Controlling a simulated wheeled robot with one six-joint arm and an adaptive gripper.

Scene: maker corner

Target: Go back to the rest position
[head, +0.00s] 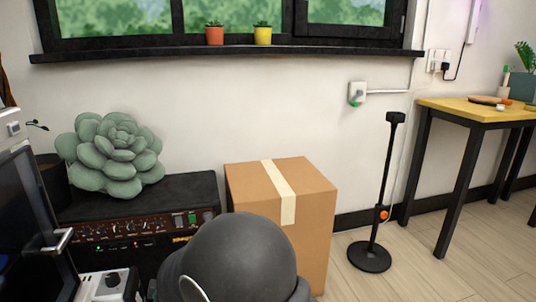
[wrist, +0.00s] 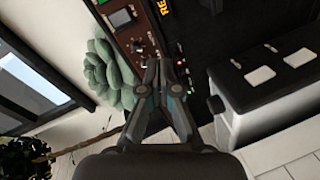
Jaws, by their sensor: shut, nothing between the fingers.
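My gripper (wrist: 164,68) shows in the wrist view with its two fingers together and nothing between them. It points toward the front of a black amplifier with a dark red control panel (wrist: 148,40). In the head view the gripper itself is hidden. A rounded dark grey part of my own arm fills the bottom middle of that view, in front of the amplifier and the cardboard box.
The amplifier (head: 135,229) carries a green succulent (head: 112,155). A taped cardboard box (head: 312,215) stands to its right. A black floor stand (head: 370,256) and a yellow-topped table (head: 450,104) are further right, with bare floor between. A white unit (wrist: 270,78) shows in the wrist view.

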